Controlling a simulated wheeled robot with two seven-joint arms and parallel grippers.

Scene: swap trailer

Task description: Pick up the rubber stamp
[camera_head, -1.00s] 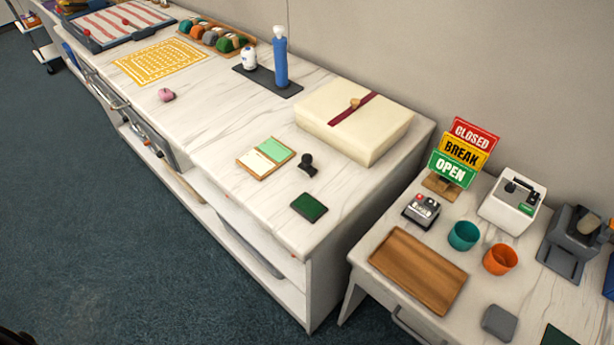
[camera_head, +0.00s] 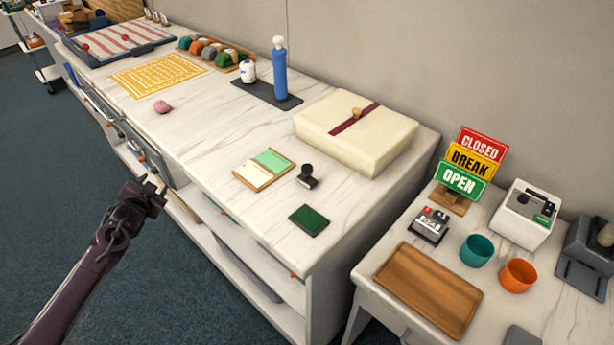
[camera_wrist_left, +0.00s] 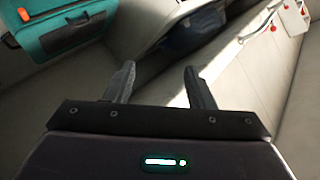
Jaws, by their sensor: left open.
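The rubber stamp (camera_head: 307,177) is small and black and stands on the white marbled counter (camera_head: 225,135), between a two-part card tray and a dark green pad. My left gripper (camera_head: 156,183) is in front of the counter's left part, off its front edge and well to the left of the stamp. It is empty. In the left wrist view its two fingers (camera_wrist_left: 160,85) are apart with nothing between them, and the stamp does not show there. My right gripper is not in view.
Near the stamp are the card tray (camera_head: 264,169), the green pad (camera_head: 309,220) and a large cream box (camera_head: 356,130) behind. A blue bottle (camera_head: 280,72) stands farther back. A lower table at right holds a wooden tray (camera_head: 430,289) and cups (camera_head: 477,250).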

